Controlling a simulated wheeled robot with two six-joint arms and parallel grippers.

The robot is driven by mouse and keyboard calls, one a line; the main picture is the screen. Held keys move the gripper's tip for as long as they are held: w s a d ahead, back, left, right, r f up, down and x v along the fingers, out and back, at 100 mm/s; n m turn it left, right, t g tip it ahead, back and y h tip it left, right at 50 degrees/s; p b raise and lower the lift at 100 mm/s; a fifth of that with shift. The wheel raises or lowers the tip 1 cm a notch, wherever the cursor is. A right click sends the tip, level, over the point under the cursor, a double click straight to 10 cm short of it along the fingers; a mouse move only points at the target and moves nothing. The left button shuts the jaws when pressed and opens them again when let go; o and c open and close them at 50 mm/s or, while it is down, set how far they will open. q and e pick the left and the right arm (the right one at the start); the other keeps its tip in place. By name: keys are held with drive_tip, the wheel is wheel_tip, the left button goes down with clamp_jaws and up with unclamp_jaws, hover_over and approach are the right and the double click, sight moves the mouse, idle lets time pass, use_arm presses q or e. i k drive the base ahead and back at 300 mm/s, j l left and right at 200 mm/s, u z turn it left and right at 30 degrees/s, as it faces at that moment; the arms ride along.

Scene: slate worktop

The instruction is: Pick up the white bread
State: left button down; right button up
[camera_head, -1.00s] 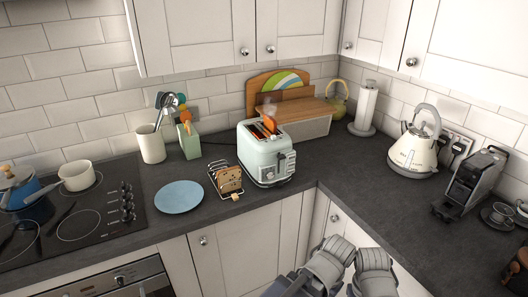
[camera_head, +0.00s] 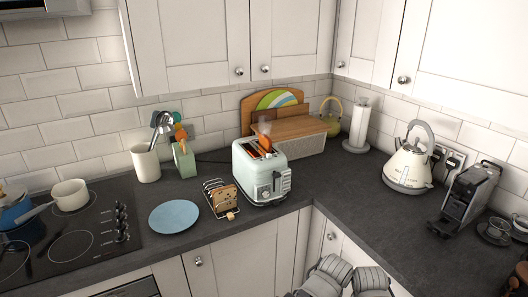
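A slice of bread with a pale face and a brown crust (camera_head: 222,201) stands in a wire toast rack (camera_head: 208,187) on the worktop, left of the mint toaster (camera_head: 258,178). Browned toast (camera_head: 265,144) sticks up from the toaster's slots. I cannot tell for sure which piece is the white bread. Only grey parts of my own arms show at the bottom edge, well apart from the bread. Neither gripper's fingertips are visible.
A blue plate (camera_head: 174,216) lies left of the rack. A utensil crock (camera_head: 146,164), bread bin (camera_head: 301,137), paper towel holder (camera_head: 359,128), kettle (camera_head: 408,168) and coffee machine (camera_head: 466,197) stand around. The black hob (camera_head: 78,243) is at left. Worktop right of the toaster is clear.

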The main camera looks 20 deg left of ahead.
sight(265, 144)
drive_tip(key=i+u, duration=0.9)
